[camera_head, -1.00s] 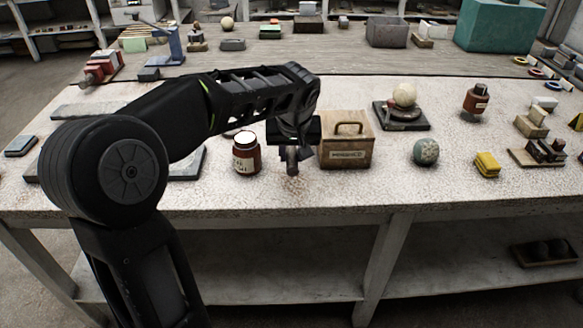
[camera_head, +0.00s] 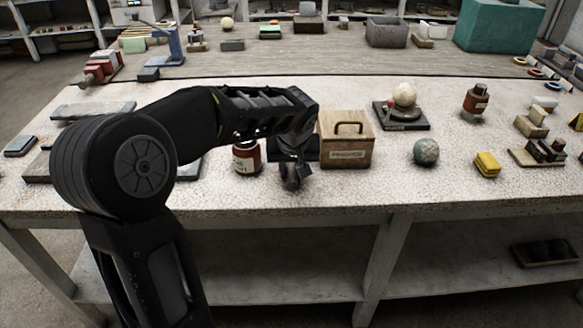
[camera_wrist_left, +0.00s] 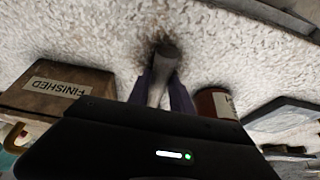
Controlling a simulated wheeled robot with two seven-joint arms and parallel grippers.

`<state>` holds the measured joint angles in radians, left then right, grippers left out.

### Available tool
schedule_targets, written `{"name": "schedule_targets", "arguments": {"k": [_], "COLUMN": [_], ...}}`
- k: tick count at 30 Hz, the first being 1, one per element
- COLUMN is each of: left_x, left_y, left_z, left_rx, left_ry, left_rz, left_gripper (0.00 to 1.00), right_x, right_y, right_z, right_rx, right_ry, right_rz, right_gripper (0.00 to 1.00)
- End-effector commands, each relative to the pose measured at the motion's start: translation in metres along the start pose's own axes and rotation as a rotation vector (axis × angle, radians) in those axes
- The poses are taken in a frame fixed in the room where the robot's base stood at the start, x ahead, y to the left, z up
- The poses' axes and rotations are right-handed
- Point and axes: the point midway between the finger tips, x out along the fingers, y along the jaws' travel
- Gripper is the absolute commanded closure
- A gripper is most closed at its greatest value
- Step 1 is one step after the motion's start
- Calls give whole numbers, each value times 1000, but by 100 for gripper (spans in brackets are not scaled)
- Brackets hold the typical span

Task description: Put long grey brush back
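My left gripper (camera_head: 290,182) is low over the white speckled table, between the red-brown jar (camera_head: 247,157) and the wooden box (camera_head: 346,142). In the left wrist view, its two purplish fingers (camera_wrist_left: 163,92) are closed around a slim grey thing that looks like the long grey brush (camera_wrist_left: 165,60). The brush's darker far end points at the table surface; whether it touches is hard to tell. In the head view the brush is mostly hidden by the dark gripper. My right gripper is in neither view.
The box, labelled FINISHED (camera_wrist_left: 55,88), stands close beside the gripper; the jar (camera_wrist_left: 216,102) is on its other side. A greenish sphere (camera_head: 426,152), a yellow block (camera_head: 487,164) and a turntable with a pale ball (camera_head: 404,95) are farther right. The table's front edge is near.

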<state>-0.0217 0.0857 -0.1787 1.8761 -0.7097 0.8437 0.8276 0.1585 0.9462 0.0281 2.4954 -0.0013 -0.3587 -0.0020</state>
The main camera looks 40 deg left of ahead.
Motion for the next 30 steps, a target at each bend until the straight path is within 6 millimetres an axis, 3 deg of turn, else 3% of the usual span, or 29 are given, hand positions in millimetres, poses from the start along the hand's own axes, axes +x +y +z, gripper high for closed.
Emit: {"name": "schedule_targets", "arguments": {"k": [8,19,23,30], "left_x": [0,-6,-20,-67], "left_y": [0,0,1,1], "left_z": [0,-1,-1,-2], "left_rx": [0,0,0,1], "left_ry": [0,1,3,5], "left_rz": [0,1,3,4], "left_gripper": [52,52,52,52], "right_x": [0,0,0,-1], "right_y": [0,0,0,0], "right_z": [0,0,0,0], "right_rx": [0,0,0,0], "right_ry": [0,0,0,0], "right_rz": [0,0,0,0], "right_gripper": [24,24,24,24]}}
